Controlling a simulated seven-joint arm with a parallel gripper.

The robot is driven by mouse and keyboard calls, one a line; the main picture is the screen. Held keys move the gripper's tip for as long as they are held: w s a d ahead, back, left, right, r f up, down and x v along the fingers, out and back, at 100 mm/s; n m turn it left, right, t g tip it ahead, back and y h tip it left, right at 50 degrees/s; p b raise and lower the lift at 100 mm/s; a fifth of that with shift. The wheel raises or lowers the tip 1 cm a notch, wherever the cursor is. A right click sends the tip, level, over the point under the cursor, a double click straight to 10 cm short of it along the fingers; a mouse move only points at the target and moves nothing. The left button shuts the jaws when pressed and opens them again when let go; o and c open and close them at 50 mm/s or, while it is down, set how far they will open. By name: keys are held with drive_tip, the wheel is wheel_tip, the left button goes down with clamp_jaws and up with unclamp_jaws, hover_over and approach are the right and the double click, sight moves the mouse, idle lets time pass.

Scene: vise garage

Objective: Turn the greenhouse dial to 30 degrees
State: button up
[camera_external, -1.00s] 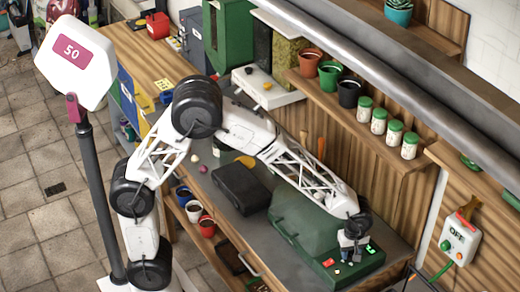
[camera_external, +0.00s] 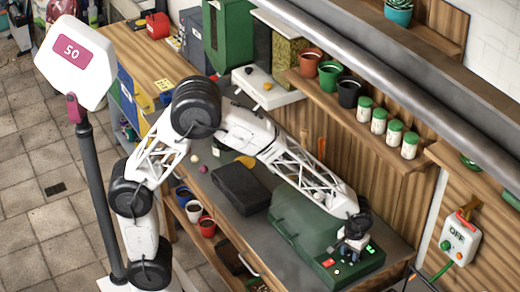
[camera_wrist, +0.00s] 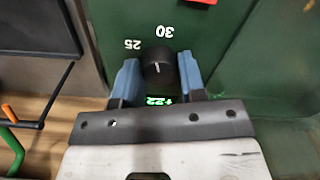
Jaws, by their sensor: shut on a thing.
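The greenhouse dial (camera_wrist: 158,68) is a black round knob with a white pointer line, on the green panel of the greenhouse box (camera_external: 305,222). In the wrist view the numbers 25 and 30 are printed beyond the knob, and the pointer is directed roughly between them. A green lit display (camera_wrist: 160,100) near the knob seems to read +22, partly hidden by my gripper. My gripper (camera_wrist: 158,75) has its two blue fingers on either side of the knob, shut on it. In the external view my gripper (camera_external: 345,250) is over the panel and hides the dial.
A dark case (camera_external: 241,188) lies on the bench left of the green box. A shelf with pots and green-lidded jars (camera_external: 379,121) runs behind the arm.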

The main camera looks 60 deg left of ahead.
sight(351, 254)
drive_tip(key=shift+m, duration=1.2)
drive_tip(key=o, duration=0.9)
drive_tip(key=shift+r, duration=0.1)
drive_tip(key=shift+r, duration=3.85)
